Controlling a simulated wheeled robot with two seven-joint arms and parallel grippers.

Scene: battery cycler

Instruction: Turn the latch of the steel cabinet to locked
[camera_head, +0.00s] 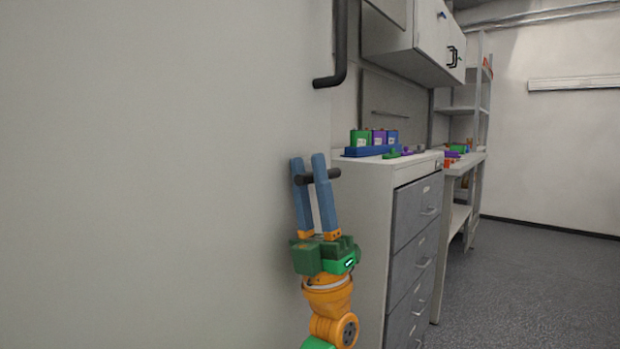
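The steel cabinet (160,170) is the large pale flat surface that fills the left half of the head view. A short dark bar, which looks like its latch (334,174), lies nearly level by the cabinet's right edge. My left gripper (309,162) points up there with two blue fingers. The bar crosses in front of the left finger and passes behind the right one, so the fingers straddle it. A narrow gap shows between the fingers; I cannot tell whether they press on the bar. My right gripper is not in view.
A black bent handle (341,45) sits above the latch. Right of the gripper stands a drawer unit (365,220) with a blue battery holder (372,151) on top. A wall cupboard (430,35) hangs above it. The grey floor (530,285) at right is clear.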

